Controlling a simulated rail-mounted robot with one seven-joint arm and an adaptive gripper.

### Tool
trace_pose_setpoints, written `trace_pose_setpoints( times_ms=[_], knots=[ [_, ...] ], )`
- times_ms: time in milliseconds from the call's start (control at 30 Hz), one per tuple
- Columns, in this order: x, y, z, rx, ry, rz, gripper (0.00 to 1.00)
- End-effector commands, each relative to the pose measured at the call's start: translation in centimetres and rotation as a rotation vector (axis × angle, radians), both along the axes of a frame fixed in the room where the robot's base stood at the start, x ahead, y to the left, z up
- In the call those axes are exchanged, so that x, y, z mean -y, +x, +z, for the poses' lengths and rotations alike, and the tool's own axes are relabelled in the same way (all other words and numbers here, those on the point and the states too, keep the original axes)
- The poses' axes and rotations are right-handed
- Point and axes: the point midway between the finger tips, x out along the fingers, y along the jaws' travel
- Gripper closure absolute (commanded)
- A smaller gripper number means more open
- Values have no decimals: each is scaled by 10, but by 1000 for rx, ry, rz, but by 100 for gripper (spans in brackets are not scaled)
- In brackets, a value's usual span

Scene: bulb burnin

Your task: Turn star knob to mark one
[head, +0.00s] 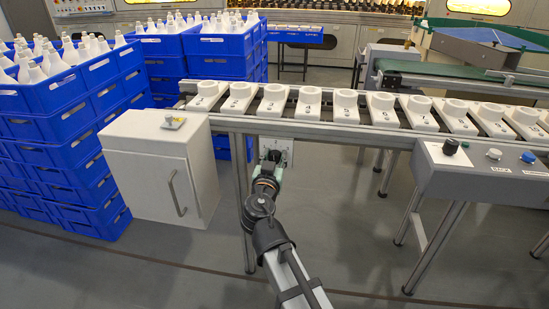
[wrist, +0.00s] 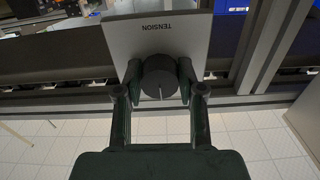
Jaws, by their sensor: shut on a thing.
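The dark star knob (wrist: 160,80) sits on a light grey plate (wrist: 187,38) whose label TENSION reads upside down in the wrist view. A thin white line on the knob's face points toward the bottom of the wrist picture, away from the label. My gripper (wrist: 159,85) is shut on the knob, with one finger on each side. In the head view the plate (head: 287,150) hangs under the conveyor's front rail, and my gripper (head: 270,162) covers the knob.
The conveyor (head: 345,135) carries several numbered white holders above my gripper. A white cabinet (head: 150,165) stands close on the left, before stacked blue crates (head: 65,150). A control box (head: 480,172) with a black knob is at the right. A conveyor leg (head: 243,205) stands just left of my arm.

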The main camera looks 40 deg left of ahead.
Motion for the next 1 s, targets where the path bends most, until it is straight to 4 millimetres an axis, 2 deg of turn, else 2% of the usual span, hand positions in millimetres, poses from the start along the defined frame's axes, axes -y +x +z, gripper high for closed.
trace_pose_setpoints(
  times_ms=[267, 1000],
  knots=[
    [-1, 0, -1, 67, -130, -1, 96],
    [-3, 0, 0, 368, -719, -1, 96]
  ],
)
